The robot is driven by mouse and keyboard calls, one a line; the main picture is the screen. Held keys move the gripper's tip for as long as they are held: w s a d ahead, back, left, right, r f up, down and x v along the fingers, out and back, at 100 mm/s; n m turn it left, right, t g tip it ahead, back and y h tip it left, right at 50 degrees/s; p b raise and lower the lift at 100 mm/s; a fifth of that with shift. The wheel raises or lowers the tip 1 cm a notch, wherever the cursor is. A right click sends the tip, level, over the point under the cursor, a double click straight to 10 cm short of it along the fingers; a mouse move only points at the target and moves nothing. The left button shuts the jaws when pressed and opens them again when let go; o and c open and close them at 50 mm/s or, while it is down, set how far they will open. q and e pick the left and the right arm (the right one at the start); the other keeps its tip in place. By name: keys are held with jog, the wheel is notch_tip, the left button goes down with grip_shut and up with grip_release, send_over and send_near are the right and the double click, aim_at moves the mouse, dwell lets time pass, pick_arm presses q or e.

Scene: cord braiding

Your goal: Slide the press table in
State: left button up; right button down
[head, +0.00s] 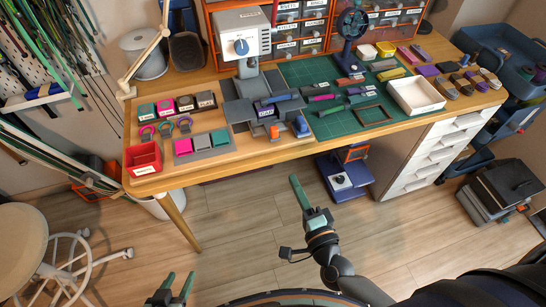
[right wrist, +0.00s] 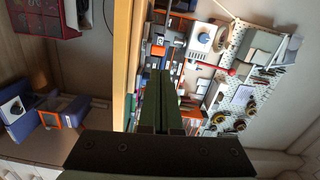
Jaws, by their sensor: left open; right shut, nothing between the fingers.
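The press (head: 240,42), a white machine with a blue dial, stands at the back of the wooden workbench. Its grey table (head: 238,110) shows below and in front of the white head, with dark and blue parts on and around it. I cannot tell exactly how far out the table is. The press also shows in the right wrist view (right wrist: 203,38). My right gripper (head: 293,180) is shut and empty, in front of the bench and apart from it. Its closed fingers show in the right wrist view (right wrist: 161,75). My left gripper (head: 178,280) is open and empty at the bottom, far from the press.
A green cutting mat (head: 340,125) with tools and a white tray (head: 416,95) lies right of the press. A red bin (head: 143,159) and pink and grey blocks stand left. A white drawer unit (head: 435,150) and a stool (head: 22,245) flank the open floor.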

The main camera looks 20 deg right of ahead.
jog(key=m+h, duration=0.1)
send_near(275, 135)
jog(key=shift+m, duration=0.3)
jog(key=w, duration=0.5)
jog(key=shift+w, duration=0.1)
pick_arm(q)
jog(key=shift+s+a+f, duration=0.1)
jog(key=shift+s+a, duration=0.2)
jog(key=shift+s, duration=0.05)
pick_arm(e)
jog(key=shift+w, duration=0.85)
